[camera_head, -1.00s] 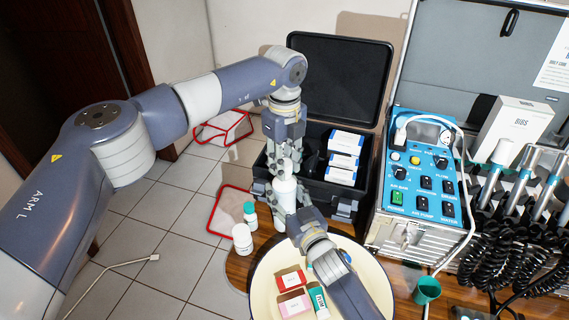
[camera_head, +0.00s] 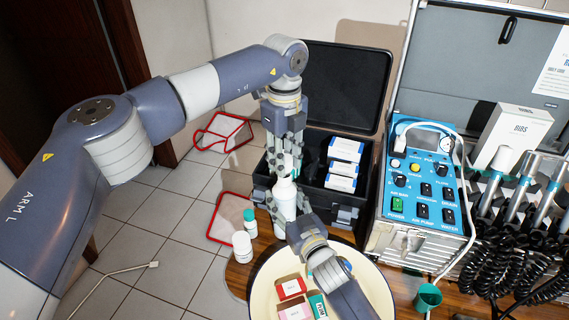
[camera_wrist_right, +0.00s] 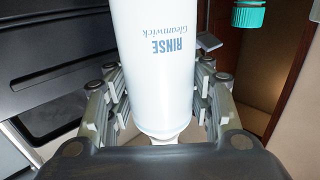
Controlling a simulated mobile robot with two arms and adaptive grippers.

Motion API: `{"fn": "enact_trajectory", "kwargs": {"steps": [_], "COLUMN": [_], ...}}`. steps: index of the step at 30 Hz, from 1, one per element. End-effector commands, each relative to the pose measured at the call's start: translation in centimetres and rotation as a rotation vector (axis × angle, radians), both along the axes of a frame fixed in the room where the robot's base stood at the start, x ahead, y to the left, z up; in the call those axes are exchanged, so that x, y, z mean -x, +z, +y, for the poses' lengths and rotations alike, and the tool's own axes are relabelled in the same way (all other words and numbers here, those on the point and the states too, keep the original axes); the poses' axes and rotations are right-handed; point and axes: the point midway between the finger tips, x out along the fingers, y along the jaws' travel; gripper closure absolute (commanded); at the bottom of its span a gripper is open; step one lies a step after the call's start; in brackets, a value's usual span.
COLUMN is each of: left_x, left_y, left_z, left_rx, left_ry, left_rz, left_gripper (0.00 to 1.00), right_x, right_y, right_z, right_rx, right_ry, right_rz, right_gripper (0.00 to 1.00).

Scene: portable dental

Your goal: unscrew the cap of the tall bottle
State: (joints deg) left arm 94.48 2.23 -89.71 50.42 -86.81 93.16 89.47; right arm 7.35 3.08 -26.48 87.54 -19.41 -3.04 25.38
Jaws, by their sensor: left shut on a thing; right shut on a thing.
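The tall white bottle (camera_head: 284,202) stands upright behind the round tray. In the right wrist view the bottle (camera_wrist_right: 160,75) appears upside down with blue "RINSE Gleamwick" lettering. My right gripper (camera_head: 290,208) is shut on its body from the near side, and its fingers show on both sides of the bottle in the wrist view. My left gripper (camera_head: 284,162) points straight down above the bottle and is shut on its white cap (camera_head: 283,164). The fingers partly cover the cap, and I cannot tell whether it still touches the neck.
A small green-capped bottle (camera_head: 250,222) and a white jar (camera_head: 242,246) stand to the left. The cream tray (camera_head: 262,297) in front holds small boxes and a tube. An open black case (camera_head: 318,197) is close behind. The blue control panel (camera_head: 424,190) stands right.

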Motion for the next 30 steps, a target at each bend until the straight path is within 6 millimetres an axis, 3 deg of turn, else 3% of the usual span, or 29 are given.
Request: {"fn": "enact_trajectory", "kwargs": {"steps": [4,10,11,14,25,30], "left_x": [0.0,0.0,0.0,0.0,0.0,0.0], "left_y": [1.7,1.9,1.9,1.9,1.9,1.9], "left_z": [0.0,0.0,0.0,0.0,0.0,0.0], "left_rx": [-0.001,0.0,0.0,0.0,0.0,0.0], "left_ry": [0.0,0.0,0.0,0.0,0.0,0.0], "left_rz": [-0.002,0.0,0.0,0.0,0.0,0.0], "left_gripper": [1.0,1.0,1.0,1.0,1.0,1.0], "right_x": [0.0,0.0,0.0,0.0,0.1,1.4], "right_y": [-0.2,-0.2,-0.2,-0.1,-0.1,-0.2], "right_z": [0.0,0.0,0.0,0.0,-0.1,-0.7], "right_rx": [0.001,0.001,0.001,0.001,0.0,0.001], "right_ry": [0.0,0.0,0.0,0.0,0.0,-0.001], "right_rz": [0.003,0.003,0.003,0.003,0.001,0.002], "right_gripper": [1.0,1.0,0.49,0.28,0.28,0.28]}}
